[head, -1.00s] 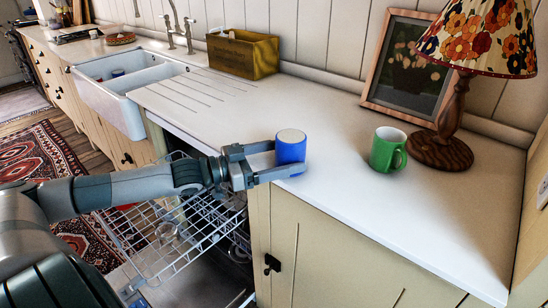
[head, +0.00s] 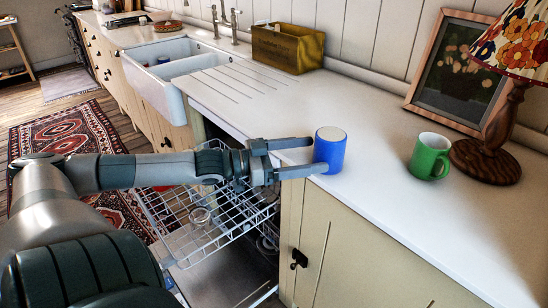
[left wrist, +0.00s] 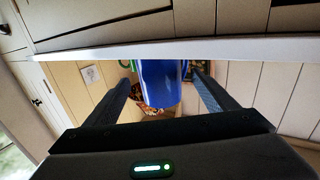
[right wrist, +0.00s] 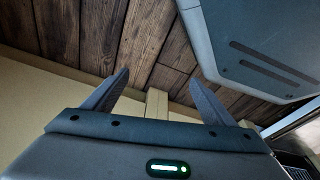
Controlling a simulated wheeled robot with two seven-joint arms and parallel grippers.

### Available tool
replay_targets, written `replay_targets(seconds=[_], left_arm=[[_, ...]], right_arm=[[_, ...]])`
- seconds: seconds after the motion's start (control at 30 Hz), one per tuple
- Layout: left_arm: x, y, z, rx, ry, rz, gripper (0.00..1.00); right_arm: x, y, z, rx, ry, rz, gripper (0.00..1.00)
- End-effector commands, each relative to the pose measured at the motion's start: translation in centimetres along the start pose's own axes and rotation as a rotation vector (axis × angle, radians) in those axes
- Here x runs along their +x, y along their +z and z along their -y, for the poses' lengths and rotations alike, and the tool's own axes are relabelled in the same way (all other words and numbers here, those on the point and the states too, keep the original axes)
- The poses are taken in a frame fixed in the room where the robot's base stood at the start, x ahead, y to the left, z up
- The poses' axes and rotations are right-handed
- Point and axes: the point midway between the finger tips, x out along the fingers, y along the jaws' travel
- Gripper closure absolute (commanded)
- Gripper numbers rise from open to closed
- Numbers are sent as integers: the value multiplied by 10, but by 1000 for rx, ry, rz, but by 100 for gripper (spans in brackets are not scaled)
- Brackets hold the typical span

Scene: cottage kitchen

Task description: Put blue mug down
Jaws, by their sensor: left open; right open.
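The blue mug (head: 330,150) stands upright on the white countertop (head: 270,105), close to its front edge. My left gripper (head: 316,157) is open, with its fingertips level with the near side of the mug; one finger partly overlaps the mug's lower side. In the left wrist view the blue mug (left wrist: 160,82) shows beyond and between the two open fingers (left wrist: 160,88), with a gap on each side. My right gripper (right wrist: 158,88) is open and empty in the right wrist view, over the wooden floor (right wrist: 150,40).
A green mug (head: 430,156) and a lamp (head: 487,155) stand to the right, with a framed picture (head: 455,70) behind. A wooden box (head: 288,48) and a sink (head: 160,80) are farther left. A pulled-out dishwasher rack (head: 205,225) lies below my left arm.

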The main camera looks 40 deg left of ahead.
Motion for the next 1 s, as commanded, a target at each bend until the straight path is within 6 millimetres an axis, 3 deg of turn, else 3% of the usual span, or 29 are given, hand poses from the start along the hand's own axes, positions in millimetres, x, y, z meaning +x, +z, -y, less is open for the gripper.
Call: replay_targets(seconds=[0.6,1.0], left_arm=[[-36,0,0,-1,0,3,21],[-65,-1,0,-1,-1,1,21]], right_arm=[[26,20,-2,2,1,6,21],[26,8,6,-4,-7,-71,21]])
